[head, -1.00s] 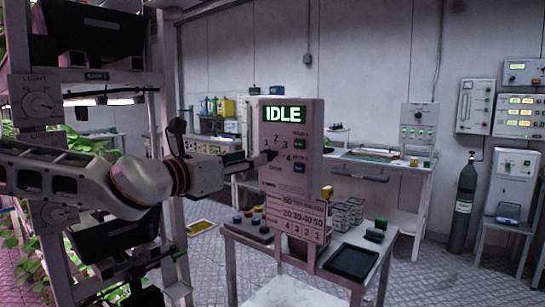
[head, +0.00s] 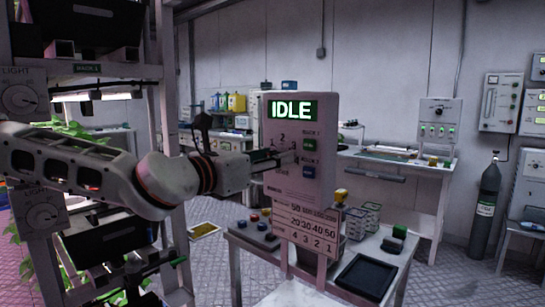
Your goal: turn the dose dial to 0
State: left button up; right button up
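The grey-white dosing panel (head: 312,190) stands upright on a small table, and its green screen (head: 292,110) reads IDLE. The dose dial's printed numbers (head: 283,139) show on its left part. The word under them is too small to read surely. My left gripper (head: 288,158) reaches in from the left with its fingers at the panel's front, over the dial's place. The dial knob and its pointer are hidden behind the fingers. I cannot tell whether the fingers grip it. My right gripper is out of view.
A green button (head: 309,145) and a blue button (head: 309,171) sit just right of the fingers. A number chart (head: 306,228) hangs below. The small table holds a black tray (head: 363,276) and berry punnets (head: 362,219). A plant rack (head: 165,190) stands close at left.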

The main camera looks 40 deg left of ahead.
pick_arm(q)
jog(key=shift+c, duration=0.5)
grip_shut()
